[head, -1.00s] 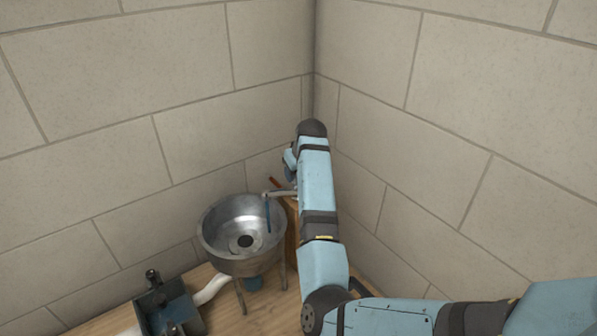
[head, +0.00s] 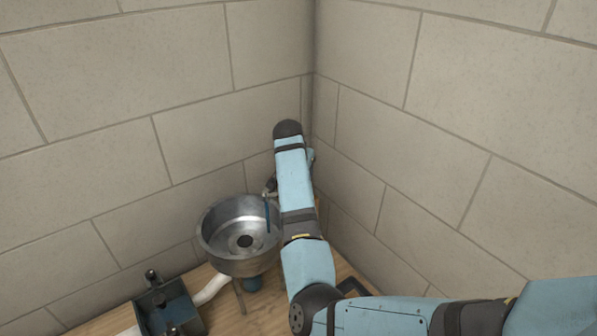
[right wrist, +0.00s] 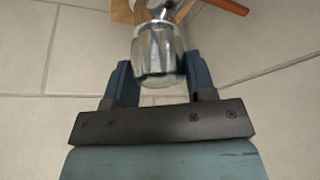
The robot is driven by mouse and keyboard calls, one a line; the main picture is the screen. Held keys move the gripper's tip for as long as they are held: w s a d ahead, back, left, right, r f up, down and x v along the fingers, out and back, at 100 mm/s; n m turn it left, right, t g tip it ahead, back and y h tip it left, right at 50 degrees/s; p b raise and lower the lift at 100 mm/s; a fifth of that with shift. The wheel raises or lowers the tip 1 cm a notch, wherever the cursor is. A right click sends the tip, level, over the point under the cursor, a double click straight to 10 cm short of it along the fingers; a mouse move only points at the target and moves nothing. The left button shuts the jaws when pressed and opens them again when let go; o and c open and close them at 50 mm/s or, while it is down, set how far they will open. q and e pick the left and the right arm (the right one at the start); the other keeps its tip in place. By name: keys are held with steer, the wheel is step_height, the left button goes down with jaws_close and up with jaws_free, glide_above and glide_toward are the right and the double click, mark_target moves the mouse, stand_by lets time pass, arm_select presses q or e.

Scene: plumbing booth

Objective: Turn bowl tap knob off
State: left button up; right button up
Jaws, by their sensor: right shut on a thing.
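The chrome tap knob (right wrist: 156,55) stands between the two blue fingers of my right gripper (right wrist: 158,76) in the right wrist view. The fingers are shut on its sides. In the head view my right arm hides the knob and the gripper. A short part of the tap (head: 270,186) shows left of my arm. A thin blue stream (head: 267,214) hangs from it over the metal bowl (head: 215,247), which has a dark drain hole. My left gripper is in neither view.
A blue box-like fixture (head: 165,304) and a white pipe (head: 212,290) sit left of the bowl on the wooden surface (head: 228,302). Brick walls meet in a corner close behind my arm. An orange handle (right wrist: 226,5) shows near the knob in the right wrist view.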

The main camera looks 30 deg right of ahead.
steer(key=shift+r+m+g+h, duration=0.1)
steer(key=shift+m+g+h, duration=0.4)
steer(key=shift+m, duration=1.4)
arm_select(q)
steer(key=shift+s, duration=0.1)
arm_select(e)
steer(key=o, duration=0.9)
arm_select(q)
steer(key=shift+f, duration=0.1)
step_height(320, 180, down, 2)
steer(key=b, duration=0.3)
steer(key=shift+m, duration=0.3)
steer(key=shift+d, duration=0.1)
arm_select(e)
steer(key=v, duration=1.3)
steer(key=shift+w+r, duration=0.1)
steer(key=shift+r, duration=0.4)
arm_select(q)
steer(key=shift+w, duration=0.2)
